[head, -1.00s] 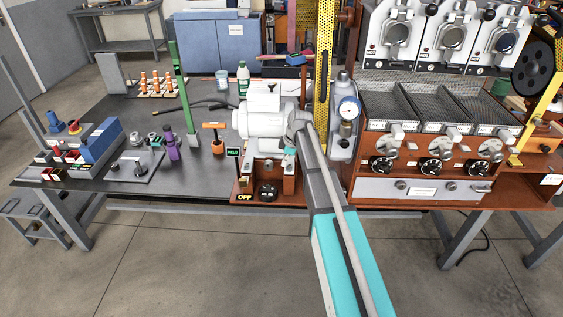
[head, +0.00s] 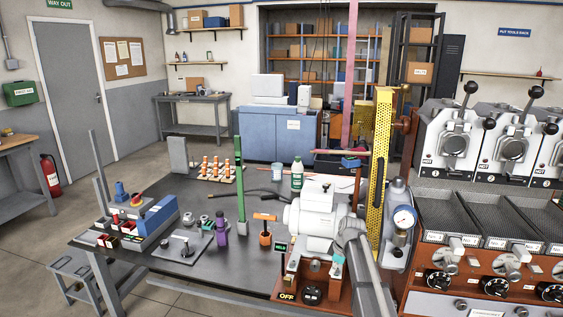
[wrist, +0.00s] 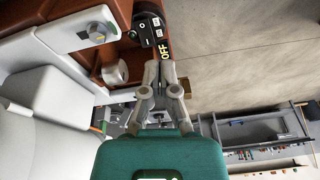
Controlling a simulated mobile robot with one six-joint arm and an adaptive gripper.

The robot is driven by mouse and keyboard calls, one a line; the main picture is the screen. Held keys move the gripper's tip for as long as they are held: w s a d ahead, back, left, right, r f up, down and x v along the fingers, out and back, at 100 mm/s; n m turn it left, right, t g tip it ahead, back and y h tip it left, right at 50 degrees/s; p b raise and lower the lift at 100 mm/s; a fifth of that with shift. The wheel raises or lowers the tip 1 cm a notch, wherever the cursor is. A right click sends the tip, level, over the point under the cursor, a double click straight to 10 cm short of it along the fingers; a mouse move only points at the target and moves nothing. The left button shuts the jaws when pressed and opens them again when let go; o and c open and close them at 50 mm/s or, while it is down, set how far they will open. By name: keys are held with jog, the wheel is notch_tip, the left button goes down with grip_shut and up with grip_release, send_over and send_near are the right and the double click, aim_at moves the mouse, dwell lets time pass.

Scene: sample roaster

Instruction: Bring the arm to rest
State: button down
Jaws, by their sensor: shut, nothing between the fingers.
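My arm (head: 368,275) reaches in from the bottom of the head view to the right side of the white motor-like housing on the bench. My gripper (wrist: 161,72) shows in the wrist view with a teal body and grey fingers. The fingers are together with nothing between them. In the head view only a small teal part of it shows below the housing, and the fingertips cannot be made out. In the wrist view the fingers point toward the OFF label (wrist: 165,51) and the black switch (wrist: 145,27). I cannot tell how far apart they are.
The white housing (head: 312,218) is close to my gripper. A yellow perforated column (head: 378,165) and a pressure gauge (head: 403,218) stand right of it. A green post (head: 240,190) and orange-handled tool (head: 265,228) stand left. The roaster unit (head: 490,215) fills the right. Open floor lies in front.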

jog(key=s+a+r+m+h+p, duration=0.1)
jog(key=s+m, duration=0.5)
jog(key=s, duration=0.6)
jog(key=s+a+r+m+h+p, duration=0.1)
jog(key=s+r+m+p, duration=0.3)
jog(key=s+m, duration=0.3)
jog(key=s, duration=0.5)
jog(key=shift+s+r+g+h, duration=0.2)
jog(key=shift+g+h, duration=0.1)
jog(key=shift+h, duration=0.1)
